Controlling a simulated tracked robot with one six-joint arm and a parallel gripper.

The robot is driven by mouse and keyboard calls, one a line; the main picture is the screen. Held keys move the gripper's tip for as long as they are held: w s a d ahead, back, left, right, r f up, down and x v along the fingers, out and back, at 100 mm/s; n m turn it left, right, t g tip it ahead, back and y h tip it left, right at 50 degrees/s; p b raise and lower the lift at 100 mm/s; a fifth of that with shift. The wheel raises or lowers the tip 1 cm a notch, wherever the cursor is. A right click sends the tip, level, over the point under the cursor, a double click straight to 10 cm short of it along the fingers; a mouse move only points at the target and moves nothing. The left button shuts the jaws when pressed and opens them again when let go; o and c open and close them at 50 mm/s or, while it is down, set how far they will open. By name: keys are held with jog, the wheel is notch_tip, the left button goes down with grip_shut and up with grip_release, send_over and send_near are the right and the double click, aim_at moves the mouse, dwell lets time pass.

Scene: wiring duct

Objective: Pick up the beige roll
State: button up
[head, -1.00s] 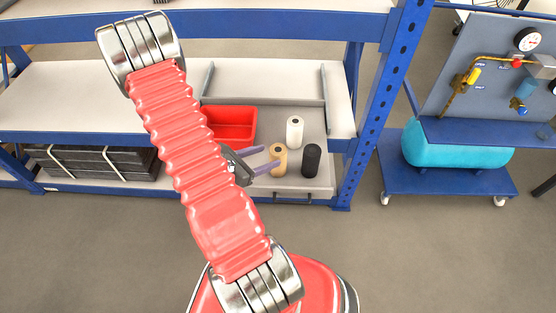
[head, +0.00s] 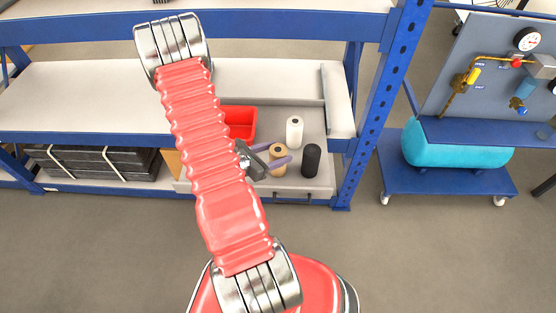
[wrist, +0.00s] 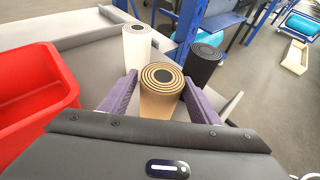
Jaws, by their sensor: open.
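The beige roll (head: 278,155) stands upright in a grey drawer tray (head: 240,190) on the lower shelf, between a white roll (head: 294,132) and a black roll (head: 311,160). My gripper (head: 280,156) is open, with its purple fingers reaching to the beige roll. In the wrist view the beige roll (wrist: 160,92) stands between the two fingers, one on each side. Its spiral top shows, while its lower part is hidden behind the gripper body. I cannot tell whether the fingers touch it.
A red bin (head: 240,122) stands left of the rolls, partly hidden by my arm. The white roll (wrist: 136,45) and the black roll (wrist: 203,65) stand just behind the fingers. A blue shelf post (head: 372,110) rises at the right.

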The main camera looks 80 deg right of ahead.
jog(key=shift+x, duration=2.15)
jog(key=shift+s, duration=0.1)
jog(key=shift+r, duration=0.1)
jog(key=shift+c, duration=0.3)
jog(key=c, duration=0.8)
